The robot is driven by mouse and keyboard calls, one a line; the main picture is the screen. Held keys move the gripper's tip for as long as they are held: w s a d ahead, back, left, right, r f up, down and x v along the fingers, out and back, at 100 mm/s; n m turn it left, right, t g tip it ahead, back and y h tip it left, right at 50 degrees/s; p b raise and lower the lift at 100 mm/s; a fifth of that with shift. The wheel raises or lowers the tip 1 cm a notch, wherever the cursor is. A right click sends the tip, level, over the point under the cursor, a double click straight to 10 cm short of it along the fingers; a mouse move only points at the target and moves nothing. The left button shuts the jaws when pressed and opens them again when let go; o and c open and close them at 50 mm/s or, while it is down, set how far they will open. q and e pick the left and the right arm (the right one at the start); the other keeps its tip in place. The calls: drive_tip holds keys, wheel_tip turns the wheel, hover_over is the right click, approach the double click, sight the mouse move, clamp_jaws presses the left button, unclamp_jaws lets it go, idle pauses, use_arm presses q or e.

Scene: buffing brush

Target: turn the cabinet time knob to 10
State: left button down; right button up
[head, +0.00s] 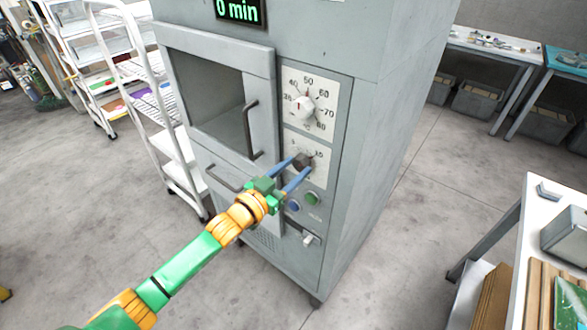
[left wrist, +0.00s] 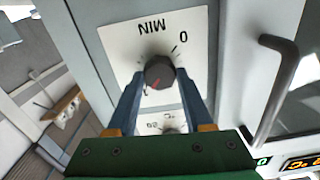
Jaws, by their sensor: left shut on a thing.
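The dark time knob (head: 302,160) sits on the lower white dial plate of the grey cabinet. In the left wrist view the knob (left wrist: 159,70) shows large on a plate marked MIN, seen upside down, with a 0 at upper right. A red mark on the knob points to lower left in that view. My left gripper (head: 297,167) is shut on the knob, one blue finger on each side. The cabinet's display (head: 238,10) reads 0 min. Most of the dial's numbers are hidden or too small to read. My right gripper is not in view.
Two round buttons (head: 302,201) and a switch (head: 308,239) are below. The door handle (head: 250,130) stands out at left. A white table (head: 530,230) stands at right; the floor between is clear.

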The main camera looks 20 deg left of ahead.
use_arm(q)
drive_tip(key=shift+f, duration=0.25)
drive_tip(key=c, duration=0.7)
unclamp_jaws()
drive_tip(key=o, duration=0.4)
drive_tip(key=shift+r, duration=0.15)
drive_tip(key=v, duration=0.7)
drive_tip(key=shift+b, duration=0.45)
